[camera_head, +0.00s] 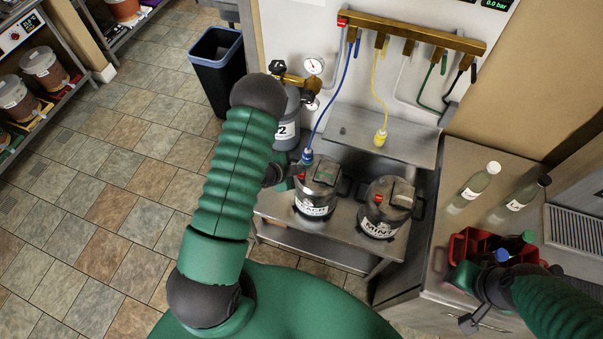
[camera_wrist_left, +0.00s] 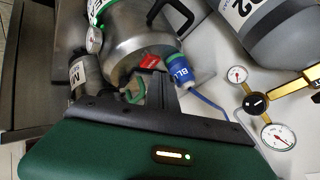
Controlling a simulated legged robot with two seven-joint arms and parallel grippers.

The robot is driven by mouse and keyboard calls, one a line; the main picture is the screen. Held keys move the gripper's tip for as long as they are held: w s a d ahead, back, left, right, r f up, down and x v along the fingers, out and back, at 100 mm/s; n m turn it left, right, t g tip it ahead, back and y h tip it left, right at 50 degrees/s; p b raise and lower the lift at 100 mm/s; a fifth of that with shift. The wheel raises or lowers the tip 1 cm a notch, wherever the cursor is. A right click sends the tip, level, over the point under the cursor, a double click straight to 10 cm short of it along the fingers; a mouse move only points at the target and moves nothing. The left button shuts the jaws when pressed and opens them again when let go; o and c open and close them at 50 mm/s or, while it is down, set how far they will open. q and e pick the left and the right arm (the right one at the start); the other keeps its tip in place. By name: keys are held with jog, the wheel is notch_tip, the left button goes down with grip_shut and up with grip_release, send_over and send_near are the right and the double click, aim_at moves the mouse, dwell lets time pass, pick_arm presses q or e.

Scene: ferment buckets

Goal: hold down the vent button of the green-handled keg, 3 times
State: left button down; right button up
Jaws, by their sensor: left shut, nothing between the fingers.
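The left keg (camera_head: 316,202), labelled PEACH, is a steel keg on the steel bench; a green handle part shows on its top. The right keg (camera_head: 380,222), labelled MINT, stands beside it. A red button (camera_head: 300,177) sits on the left keg's top; it also shows in the left wrist view (camera_wrist_left: 148,62). My left gripper (camera_head: 297,171) is shut and empty, its tips close to that button and the blue connector (camera_head: 307,156). I cannot tell whether the tips touch the button. My right gripper (camera_head: 472,321) is at the lower right by the red crate; its jaws are unclear.
A blue hose runs from the brass manifold (camera_head: 410,32) to the left keg; a yellow connector (camera_head: 380,138) hangs free. A grey cylinder with gauge (camera_head: 314,66) stands behind. The red crate (camera_head: 460,248) holds bottles, and two bottles stand nearby.

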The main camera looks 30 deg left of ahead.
aim_at(299, 176)
pick_arm(q)
jog(key=shift+f, duration=0.1)
dwell(0.6)
jog(key=shift+f+b, duration=0.25)
jog(key=shift+b, duration=0.15)
jog(key=shift+f+b, duration=0.55)
jog(key=shift+f, duration=0.1)
dwell(0.4)
jog(key=shift+s+r, duration=0.1)
jog(key=shift+r, duration=0.05)
jog(key=shift+r+p, duration=0.8)
jog(key=shift+r, duration=0.1)
notch_tip(299, 176, up, 5)
jog(key=p, duration=0.4)
jog(key=shift+r, duration=0.1)
dwell(2.2)
